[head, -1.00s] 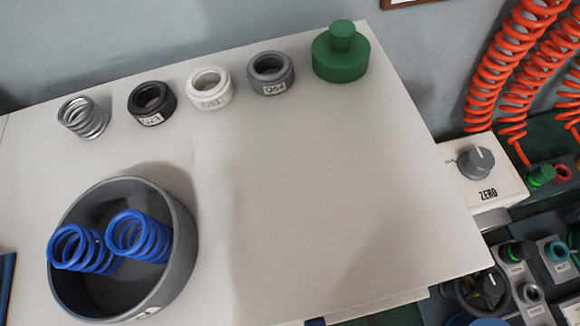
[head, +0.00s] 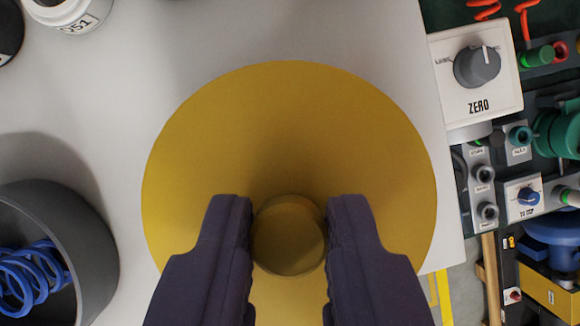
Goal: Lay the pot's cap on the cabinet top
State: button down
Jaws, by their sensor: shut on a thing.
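The pot's cap is a wide yellow disc (head: 290,120) with a round knob in its middle. My gripper (head: 289,235) is shut on the cap's knob, one dark finger on each side of it. The cap is over the white cabinet top (head: 130,110), near its right edge. I cannot tell whether the cap touches the top or hangs a little above it. The pot itself does not show.
A grey bowl (head: 85,225) with blue springs (head: 32,275) stands on the top at left. A white labelled ring (head: 72,14) and a dark ring (head: 8,30) are at upper left. Right of the edge are a ZERO knob box (head: 476,66) and fittings.

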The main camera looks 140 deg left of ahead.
jog(key=shift+f, duration=0.95)
jog(key=shift+f, duration=0.15)
jog(key=c, duration=1)
grip_release()
jog(key=shift+o, duration=0.2)
